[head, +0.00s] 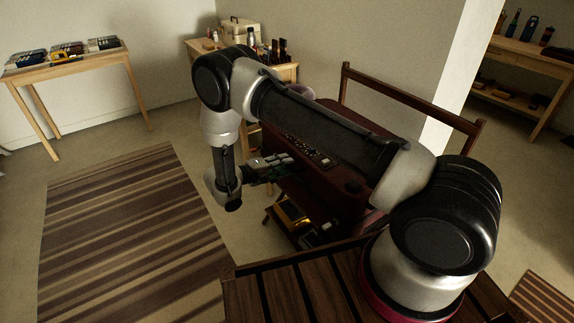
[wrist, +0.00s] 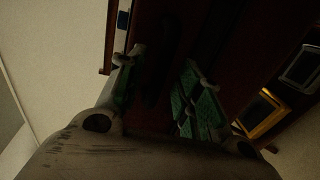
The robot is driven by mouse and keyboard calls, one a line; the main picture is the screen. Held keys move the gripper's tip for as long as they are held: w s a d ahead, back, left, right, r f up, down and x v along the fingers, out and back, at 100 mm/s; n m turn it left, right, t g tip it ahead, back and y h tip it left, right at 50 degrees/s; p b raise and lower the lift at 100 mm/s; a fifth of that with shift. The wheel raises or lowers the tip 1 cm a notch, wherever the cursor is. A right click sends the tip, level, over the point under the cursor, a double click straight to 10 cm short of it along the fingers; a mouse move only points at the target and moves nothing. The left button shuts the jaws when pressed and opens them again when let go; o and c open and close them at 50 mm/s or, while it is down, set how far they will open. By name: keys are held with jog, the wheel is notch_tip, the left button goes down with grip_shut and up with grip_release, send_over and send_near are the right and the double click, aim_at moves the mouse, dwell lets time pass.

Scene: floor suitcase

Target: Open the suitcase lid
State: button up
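The suitcase (head: 337,196) is dark red-brown and rests on a wooden stand in the middle of the head view. My arm link crosses in front of it and hides much of it, so I cannot tell how its lid sits. My gripper (head: 281,165) is at the suitcase's left side, close to it. In the wrist view, the two green-padded fingers of my gripper (wrist: 166,62) are spread apart. The dark suitcase surface (wrist: 160,105) fills the space behind and between them. I cannot tell whether a finger touches it.
A yellow item (head: 291,212) lies on a low shelf under the suitcase and also shows in the wrist view (wrist: 262,115). A wooden frame (head: 410,97) stands behind. A striped rug (head: 130,235) lies at left, with clear floor around it. Side tables stand by the walls.

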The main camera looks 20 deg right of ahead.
jog(key=shift+x, duration=0.95)
grip_shut()
